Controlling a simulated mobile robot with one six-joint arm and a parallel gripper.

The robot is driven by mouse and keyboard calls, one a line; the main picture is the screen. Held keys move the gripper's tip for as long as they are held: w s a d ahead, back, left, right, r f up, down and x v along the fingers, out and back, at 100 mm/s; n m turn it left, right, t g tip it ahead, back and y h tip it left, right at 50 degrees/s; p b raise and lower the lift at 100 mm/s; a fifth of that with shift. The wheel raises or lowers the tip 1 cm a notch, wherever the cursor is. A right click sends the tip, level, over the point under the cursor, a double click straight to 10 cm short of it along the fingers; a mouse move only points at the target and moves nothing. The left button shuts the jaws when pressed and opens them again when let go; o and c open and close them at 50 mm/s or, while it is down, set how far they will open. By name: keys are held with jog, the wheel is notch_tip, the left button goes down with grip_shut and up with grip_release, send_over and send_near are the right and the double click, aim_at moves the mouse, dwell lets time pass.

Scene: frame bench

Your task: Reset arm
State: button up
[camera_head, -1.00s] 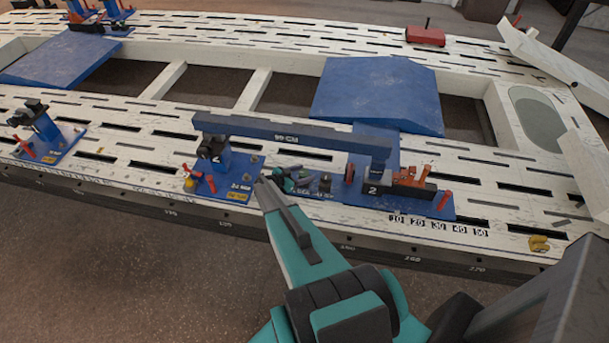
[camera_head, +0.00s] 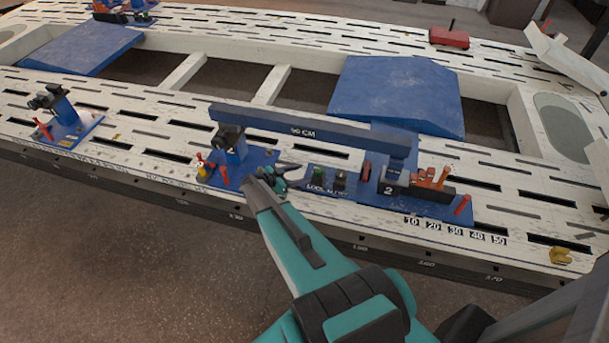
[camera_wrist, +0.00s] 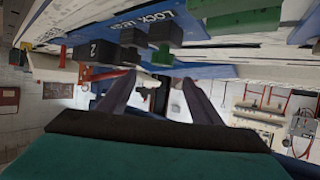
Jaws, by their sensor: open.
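My teal and grey arm reaches in from the bottom of the head view, with my gripper (camera_head: 285,174) at the front of the bench. It is low over the blue plates, between the left clamp post (camera_head: 230,146) and the lock panel (camera_head: 325,186). In the wrist view my gripper (camera_wrist: 162,92) shows two dark fingers spread apart with nothing held between them. The lock panel's lettering, reading "LOCK LEGS", shows at the top of the wrist view (camera_wrist: 190,28). The exact gap between fingertips and plates is hard to tell.
A long blue bar (camera_head: 300,133) marked in CM spans the two clamp stations above my gripper. The right station (camera_head: 425,203) has orange and red levers. The white slotted bench (camera_head: 150,125) extends left. Brown floor (camera_head: 120,255) is clear in front.

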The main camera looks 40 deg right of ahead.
jog(key=shift+a+r, duration=0.2)
jog(key=shift+a, duration=0.25)
jog(key=shift+w, duration=0.1)
